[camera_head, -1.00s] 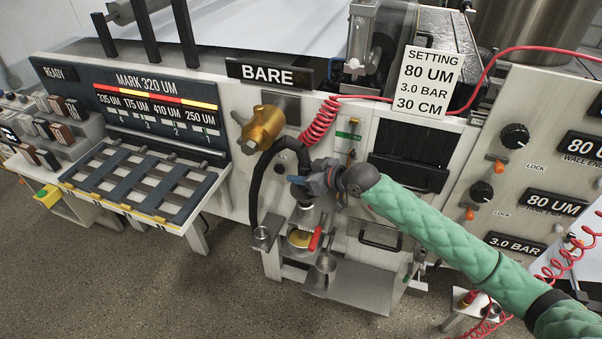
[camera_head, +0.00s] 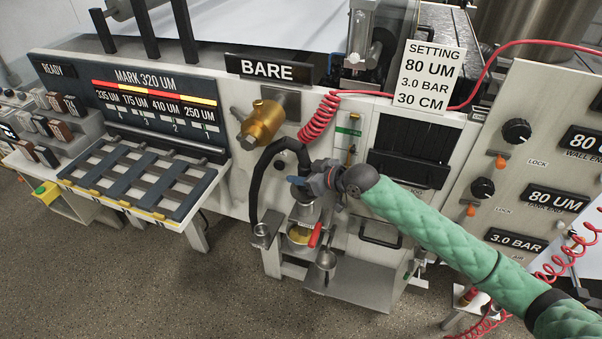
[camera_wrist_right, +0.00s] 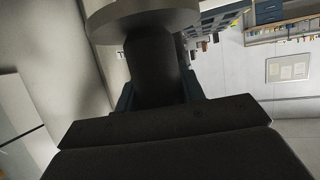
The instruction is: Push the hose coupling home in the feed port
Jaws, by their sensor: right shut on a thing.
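My right gripper (camera_head: 304,181) is at the middle of the head view, in front of the coating machine, shut on the dark hose coupling. In the right wrist view the coupling (camera_wrist_right: 153,68) is a dark cylinder between the fingers, with a pale grey round flange (camera_wrist_right: 140,20) at its far end. A black hose (camera_head: 257,190) arches up from a small metal cup and over to the gripper. A grey metal fitting (camera_head: 305,212), perhaps the feed port, is just below the gripper. The gripper hides the coupling's end, so I cannot tell how it is seated. My left gripper is out of view.
A brass fitting (camera_head: 262,122) sticks out to the upper left of the gripper. A red-handled part (camera_head: 315,236) and a metal cup (camera_head: 326,259) are below. A slatted rack (camera_head: 140,178) stands left. A coiled red air line (camera_head: 318,118) hangs above.

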